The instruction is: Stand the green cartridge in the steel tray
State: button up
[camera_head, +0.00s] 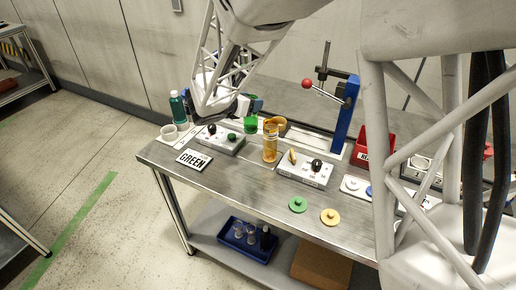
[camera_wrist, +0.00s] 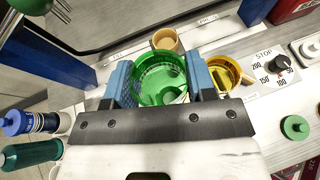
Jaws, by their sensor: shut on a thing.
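The green cartridge (camera_wrist: 150,88) is a clear green, round-mouthed cup. My gripper (camera_wrist: 162,78) is shut on it, with one blue finger on each side. In the head view the cartridge (camera_head: 250,125) shows below my gripper at the back left of the bench, beside an amber cylinder (camera_head: 270,150). I cannot tell if its base touches anything. I cannot clearly make out the steel tray in either view.
A tan cup (camera_wrist: 166,40) and the amber cylinder stand close to my gripper. A blue post (camera_head: 346,125) and red bin (camera_head: 374,146) stand right. Green (camera_head: 298,204) and yellow (camera_head: 330,216) discs lie at the front.

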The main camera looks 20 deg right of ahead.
aim_at(245, 127)
jog(key=shift+f, duration=3)
jog(key=shift+f, duration=1.9)
jog(key=shift+f, duration=0.1)
jog(key=o, duration=0.8)
jog(key=shift+o, duration=0.2)
jog(key=v, duration=1.2)
